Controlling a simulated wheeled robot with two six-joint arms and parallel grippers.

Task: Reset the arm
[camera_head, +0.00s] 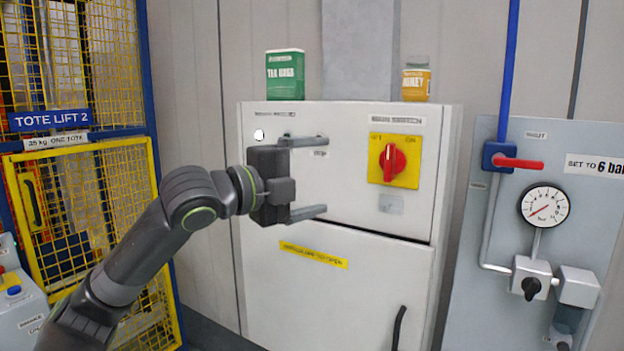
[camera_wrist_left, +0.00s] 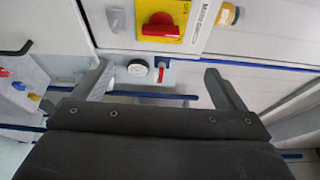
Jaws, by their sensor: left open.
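My left arm comes in from the left in the head view. Its gripper (camera_head: 318,176) is open and empty, in front of the white cabinet (camera_head: 300,305), with its two fingers apart and pointing right. In the left wrist view the two spread fingers (camera_wrist_left: 160,85) show with nothing between them. To the right of the gripper, the red rotary switch (camera_head: 392,162) sits on a yellow plate on the cabinet, apart from the fingers. The red switch also shows at the top of the left wrist view (camera_wrist_left: 160,26). My right gripper is in neither view.
A green tea box (camera_head: 285,75) and a honey jar (camera_head: 416,82) stand on the cabinet. At right, a grey panel carries a red-handled valve (camera_head: 517,162) and a gauge (camera_head: 545,205). The yellow mesh tote lift (camera_head: 85,215) stands at left. A black handle (camera_head: 398,328) protrudes from the lower cabinet door.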

